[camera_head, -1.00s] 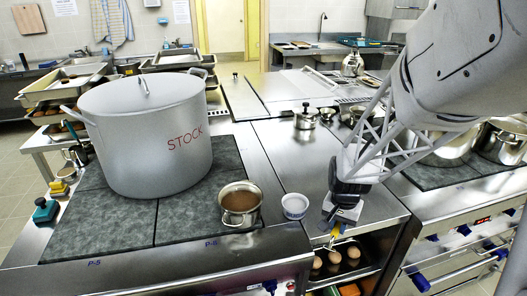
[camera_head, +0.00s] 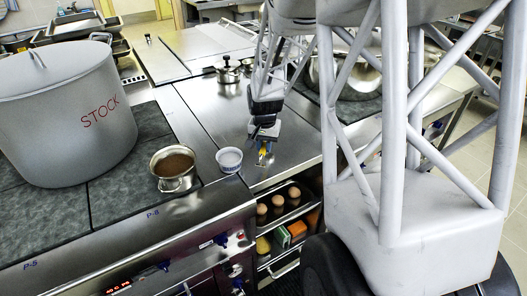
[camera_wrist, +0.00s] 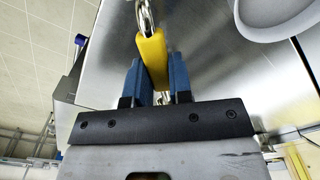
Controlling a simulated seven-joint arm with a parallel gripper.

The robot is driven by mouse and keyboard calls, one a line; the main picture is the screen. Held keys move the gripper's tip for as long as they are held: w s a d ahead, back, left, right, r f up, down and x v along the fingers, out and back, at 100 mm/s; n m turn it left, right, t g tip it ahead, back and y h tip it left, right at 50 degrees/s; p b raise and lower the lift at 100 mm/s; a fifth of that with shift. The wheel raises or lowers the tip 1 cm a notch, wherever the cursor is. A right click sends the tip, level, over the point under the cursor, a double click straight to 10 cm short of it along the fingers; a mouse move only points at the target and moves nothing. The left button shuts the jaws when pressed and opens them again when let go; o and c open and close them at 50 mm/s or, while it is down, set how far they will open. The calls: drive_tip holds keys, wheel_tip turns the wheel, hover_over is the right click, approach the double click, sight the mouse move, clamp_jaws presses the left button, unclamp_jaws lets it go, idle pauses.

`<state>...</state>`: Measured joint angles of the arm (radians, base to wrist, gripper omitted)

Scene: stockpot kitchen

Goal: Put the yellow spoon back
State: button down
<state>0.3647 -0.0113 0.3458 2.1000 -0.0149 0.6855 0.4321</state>
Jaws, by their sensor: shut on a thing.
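The yellow spoon (camera_wrist: 153,57) is between the blue fingers of my gripper (camera_wrist: 157,78) in the wrist view. Its handle is yellow and its metal end points away from the gripper, up and out of that picture. In the head view my gripper (camera_head: 263,143) is above the steel counter, to the right of a white bowl (camera_head: 229,159). The spoon (camera_head: 263,153) shows there as a small yellow bit under the gripper, with a metal end below it. I cannot tell whether the spoon touches the counter.
A small pot of brown liquid (camera_head: 173,167) stands left of the bowl on the dark hob. A large stockpot (camera_head: 62,115) stands further left. A lidded pot (camera_head: 228,70) is at the back. The steel counter (camera_head: 205,100) has free room.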

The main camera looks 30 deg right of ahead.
sight(264, 144)
drive_tip(key=shift+w+d, duration=0.15)
drive_tip(key=shift+w, duration=0.25)
drive_tip(key=shift+f, duration=0.1)
drive_tip(key=shift+f, duration=1.7)
drive_tip(key=shift+f, duration=0.15)
drive_tip(key=c, duration=1)
unclamp_jaws()
drive_tip(key=shift+s+r, duration=0.1)
drive_tip(key=shift+r, duration=6.05)
